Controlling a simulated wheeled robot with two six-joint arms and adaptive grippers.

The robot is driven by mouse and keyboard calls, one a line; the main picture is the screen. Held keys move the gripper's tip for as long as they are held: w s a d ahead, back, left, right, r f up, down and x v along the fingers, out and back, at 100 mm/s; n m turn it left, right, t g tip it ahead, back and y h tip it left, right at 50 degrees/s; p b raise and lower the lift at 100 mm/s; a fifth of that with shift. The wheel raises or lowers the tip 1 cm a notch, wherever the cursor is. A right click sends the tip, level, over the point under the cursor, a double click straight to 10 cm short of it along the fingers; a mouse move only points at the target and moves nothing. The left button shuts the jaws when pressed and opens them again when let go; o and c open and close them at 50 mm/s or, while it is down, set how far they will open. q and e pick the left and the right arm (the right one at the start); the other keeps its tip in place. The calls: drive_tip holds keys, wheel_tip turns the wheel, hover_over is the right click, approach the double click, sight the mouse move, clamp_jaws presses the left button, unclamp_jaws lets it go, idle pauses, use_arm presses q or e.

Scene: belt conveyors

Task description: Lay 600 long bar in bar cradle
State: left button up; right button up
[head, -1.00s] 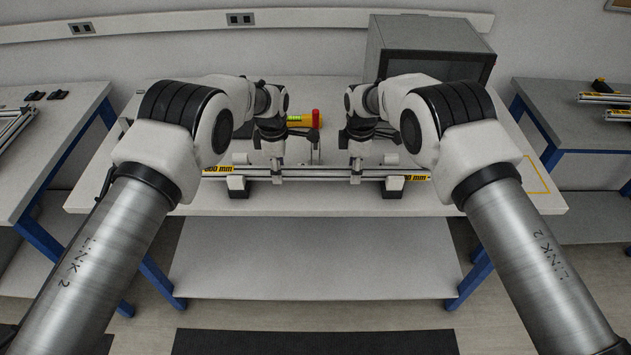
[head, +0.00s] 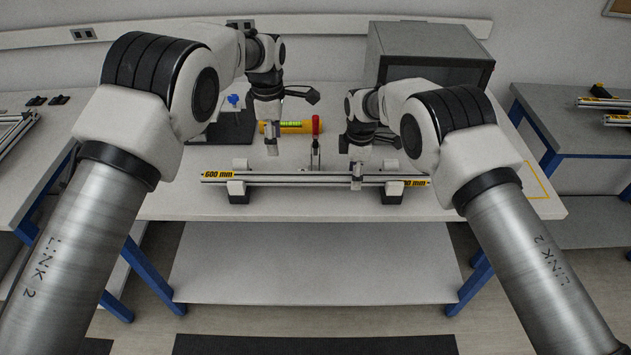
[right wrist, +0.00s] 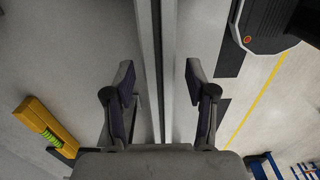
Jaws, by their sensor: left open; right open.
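The long silver bar (head: 300,178) has yellow labels near its ends; the left one reads 600 mm. It lies level across the two cradle blocks, a left block (head: 237,190) and a right block (head: 392,192), near the table's front edge. My left gripper (head: 271,146) is open and empty, raised above and behind the bar's left half. My right gripper (head: 356,182) is open at the bar's right half. In the right wrist view the bar (right wrist: 166,70) runs between the spread fingers of my right gripper (right wrist: 160,85), with a gap on each side.
A red-handled upright (head: 315,128) stands behind the bar's middle. A yellow level (head: 292,127) lies behind it. A dark plate (head: 232,130) and a blue item (head: 233,100) are at back left. A grey box (head: 430,50) stands at back right. The table's front strip (head: 310,207) is clear.

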wheel_tip(320, 180, up, 12)
idle(0.3)
drive_tip(key=shift+f, duration=0.1)
